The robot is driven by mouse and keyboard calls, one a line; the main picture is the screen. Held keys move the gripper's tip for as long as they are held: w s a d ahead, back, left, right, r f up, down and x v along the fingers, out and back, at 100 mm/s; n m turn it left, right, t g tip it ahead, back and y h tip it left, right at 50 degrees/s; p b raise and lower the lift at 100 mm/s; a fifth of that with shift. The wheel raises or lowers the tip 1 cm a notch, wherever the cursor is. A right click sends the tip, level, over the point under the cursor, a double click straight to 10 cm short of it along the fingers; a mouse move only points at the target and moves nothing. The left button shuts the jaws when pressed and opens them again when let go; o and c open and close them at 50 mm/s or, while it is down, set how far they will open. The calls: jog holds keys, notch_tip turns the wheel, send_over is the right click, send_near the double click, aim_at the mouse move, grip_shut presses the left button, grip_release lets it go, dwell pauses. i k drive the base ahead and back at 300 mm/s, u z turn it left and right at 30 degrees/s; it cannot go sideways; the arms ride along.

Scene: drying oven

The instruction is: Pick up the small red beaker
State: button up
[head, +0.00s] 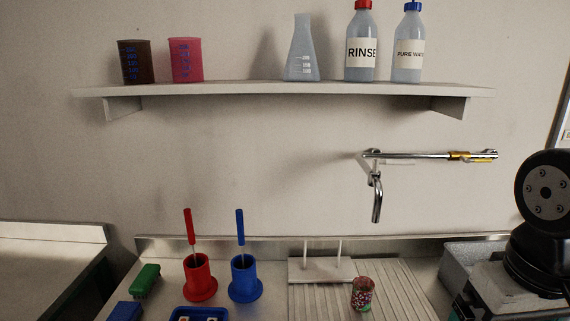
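A pinkish-red beaker (186,60) with blue graduation marks stands upright on the wall shelf (280,90), left of the middle. A dark brown beaker (136,62) of similar size stands to its left, a little apart. A small cup with a mottled red and green look (362,296) stands on the ribbed drainboard below; its details are too small to tell. My gripper is not in view; only a dark joint that looks like part of my arm shows at the right edge.
A flask (301,52), a RINSE bottle (361,45) and a PURE WATER bottle (408,50) share the shelf. A faucet (376,185) juts from the wall. Red (200,278) and blue (244,278) holders with upright handles stand on the counter. The shelf is clear between pinkish-red beaker and flask.

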aim_at(362, 287)
jog(key=z, duration=0.05)
jog(key=k, duration=0.5)
jog(key=z, duration=2.7)
jog(key=k, duration=1.4)
jog(key=u, duration=1.95)
jog(key=i, duration=0.5)
jog(key=u, duration=0.05)
